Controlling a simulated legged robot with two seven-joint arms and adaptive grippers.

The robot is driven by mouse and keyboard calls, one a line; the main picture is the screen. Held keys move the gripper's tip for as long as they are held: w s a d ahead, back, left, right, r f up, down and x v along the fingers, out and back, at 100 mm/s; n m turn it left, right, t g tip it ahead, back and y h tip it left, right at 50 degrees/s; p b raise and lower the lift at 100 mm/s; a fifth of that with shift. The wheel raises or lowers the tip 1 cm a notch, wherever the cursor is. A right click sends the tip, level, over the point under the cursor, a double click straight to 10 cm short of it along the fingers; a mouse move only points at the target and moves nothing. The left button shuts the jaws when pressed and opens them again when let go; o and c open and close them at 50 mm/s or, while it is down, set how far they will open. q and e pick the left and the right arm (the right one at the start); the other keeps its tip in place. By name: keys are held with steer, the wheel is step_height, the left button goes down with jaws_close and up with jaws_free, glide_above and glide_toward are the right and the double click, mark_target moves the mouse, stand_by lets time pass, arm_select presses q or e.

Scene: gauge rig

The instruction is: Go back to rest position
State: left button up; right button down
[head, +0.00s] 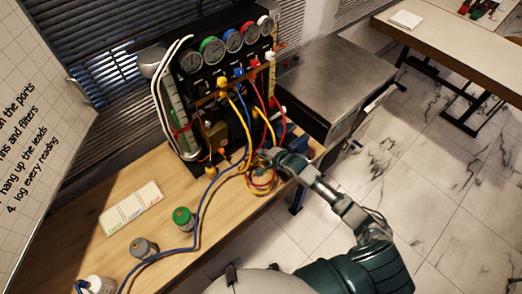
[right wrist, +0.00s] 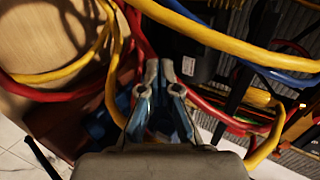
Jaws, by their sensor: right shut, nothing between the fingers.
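The gauge rig (head: 222,95) stands on the wooden bench, with a row of round coloured gauges on top and yellow, red and blue hoses hanging from its front. My right gripper (head: 264,157) is shut and empty beside the lower hose loops, at the rig's front right. In the right wrist view its fingers (right wrist: 165,72) are together, with a yellow hose (right wrist: 225,42) and a red hose (right wrist: 138,32) close around them. I cannot tell whether the fingers touch a hose. My left gripper is not in view.
On the bench (head: 105,252) are a green-capped container (head: 183,218), a grey-capped one (head: 144,248) and a labelled card (head: 131,207). A blue hose (head: 197,222) runs along the bench. A metal-topped cabinet (head: 335,82) stands right of the rig. Open tiled floor (head: 450,190) lies at right.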

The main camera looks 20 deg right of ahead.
steer(key=shift+d, duration=0.1)
steer(key=s+a+f+n+g, duration=0.1)
steer(key=s+a+f+n, duration=0.15)
steer(key=s, duration=0.25)
steer(key=s+a+f+n+g+h, duration=0.1)
steer(key=s+n, duration=0.2)
steer(key=s, duration=0.3)
steer(key=s+a+f+n+g, duration=0.1)
steer(key=s+a+f+n, duration=0.15)
steer(key=s, duration=0.25)
steer(key=s+d+r+n+g+h, duration=0.1)
steer(key=s+d+n+g+h, duration=0.25)
steer(key=s+n, duration=0.95)
steer(key=s+f+m+g+b, duration=0.15)
steer(key=s+f, duration=0.25)
steer(key=f, duration=1.1)
steer(key=s+f+m+b, duration=0.1)
steer(key=s+f+m, duration=0.2)
steer(key=f, duration=1.1)
steer(key=s+d+f+b, duration=0.1)
steer(key=s+f, duration=0.7)
steer(key=f, duration=0.1)
steer(key=s+d+f+g+b, duration=0.1)
steer(key=s+d+f, duration=0.1)
steer(key=s+f, duration=0.7)
steer(key=shift+s+d+g, duration=0.2)
steer(key=shift+d+g, duration=0.05)
steer(key=shift+g, duration=0.05)
